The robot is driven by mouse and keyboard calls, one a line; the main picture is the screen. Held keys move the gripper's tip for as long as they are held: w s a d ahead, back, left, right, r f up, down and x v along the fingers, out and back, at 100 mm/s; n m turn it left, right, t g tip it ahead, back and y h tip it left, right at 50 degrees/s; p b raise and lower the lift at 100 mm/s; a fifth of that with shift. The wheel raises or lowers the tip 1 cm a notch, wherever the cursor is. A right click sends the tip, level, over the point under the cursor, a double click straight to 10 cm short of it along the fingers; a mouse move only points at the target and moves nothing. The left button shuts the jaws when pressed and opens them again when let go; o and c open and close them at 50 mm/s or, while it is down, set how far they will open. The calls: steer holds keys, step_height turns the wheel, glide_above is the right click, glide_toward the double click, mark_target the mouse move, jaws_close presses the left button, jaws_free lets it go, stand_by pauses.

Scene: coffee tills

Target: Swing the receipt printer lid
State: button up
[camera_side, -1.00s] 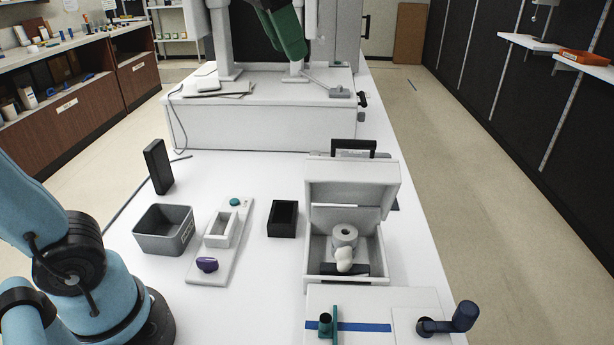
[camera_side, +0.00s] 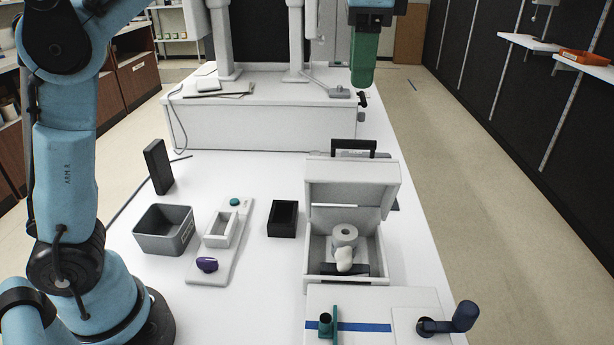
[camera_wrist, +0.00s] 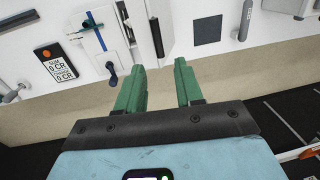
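The receipt printer (camera_side: 312,243) is a pale grey box near the right side of the white counter. Its lid (camera_side: 350,198) stands raised, with a black handle (camera_side: 353,146) at its top. A white paper roll (camera_side: 344,236) sits inside, with a lumpy white piece and a dark bar in front. My gripper (camera_side: 363,82) has green fingers and hangs pointing down, high up and behind the printer in the picture, touching nothing. In the wrist view my gripper (camera_wrist: 160,84) shows two fingers apart with nothing between them. The roll cannot be made out there.
A grey bin (camera_side: 152,250), a pale panel with a purple knob (camera_side: 207,265) and a black open box (camera_side: 283,226) stand left of the printer. A blue crank (camera_side: 462,318) and a teal part (camera_side: 326,325) are in front. A large white machine (camera_side: 260,125) stands behind.

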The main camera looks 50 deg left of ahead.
glide_above(354, 141)
steer(key=shift+f, duration=2.05)
step_height(354, 141, down, 8)
steer(key=shift+r, duration=0.1)
steer(key=shift+a+r, duration=0.1)
jaws_close()
